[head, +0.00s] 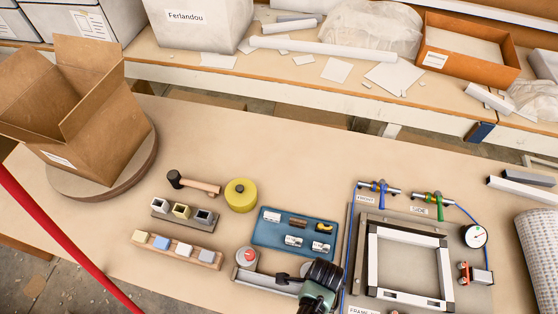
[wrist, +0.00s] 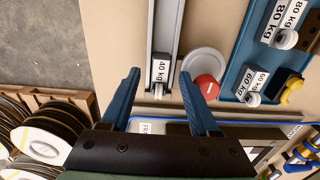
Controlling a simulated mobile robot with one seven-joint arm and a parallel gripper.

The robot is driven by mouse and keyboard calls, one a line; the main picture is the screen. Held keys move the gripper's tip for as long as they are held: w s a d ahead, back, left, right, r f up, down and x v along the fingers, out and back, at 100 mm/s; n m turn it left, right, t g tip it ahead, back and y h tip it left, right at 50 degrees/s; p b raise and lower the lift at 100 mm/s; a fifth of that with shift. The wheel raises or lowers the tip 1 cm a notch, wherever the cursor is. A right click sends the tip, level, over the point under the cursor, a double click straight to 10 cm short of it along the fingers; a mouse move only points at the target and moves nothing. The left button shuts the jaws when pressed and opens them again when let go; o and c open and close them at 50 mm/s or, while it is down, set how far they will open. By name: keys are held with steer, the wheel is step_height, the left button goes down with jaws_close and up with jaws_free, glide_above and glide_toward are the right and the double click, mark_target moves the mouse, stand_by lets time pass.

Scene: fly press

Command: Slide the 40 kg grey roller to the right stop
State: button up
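The grey roller block marked "40 kg" (wrist: 161,68) sits in a straight metal channel (wrist: 166,25) in the wrist view. A small white wheel shows at its near end. My gripper (wrist: 159,72) is open, with one blue finger on each side of the block; gaps show between the fingers and the block. I cannot tell how high the fingertips are above it. In the head view my gripper (head: 318,290) is over the right end of the channel (head: 268,284). It hides that end, so I cannot make out the roller or the right stop there.
A red-topped round piece (wrist: 207,87) stands close beside the right finger. A blue tray (head: 262,232) with other marked rollers lies behind the channel. A framed fixture (head: 372,262) is to the right. A wooden block strip (head: 177,249) lies left.

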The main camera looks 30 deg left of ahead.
steer(key=shift+c, duration=1.4)
steer(key=shift+r+p, duration=3.5)
steer(key=shift+p, duration=0.1)
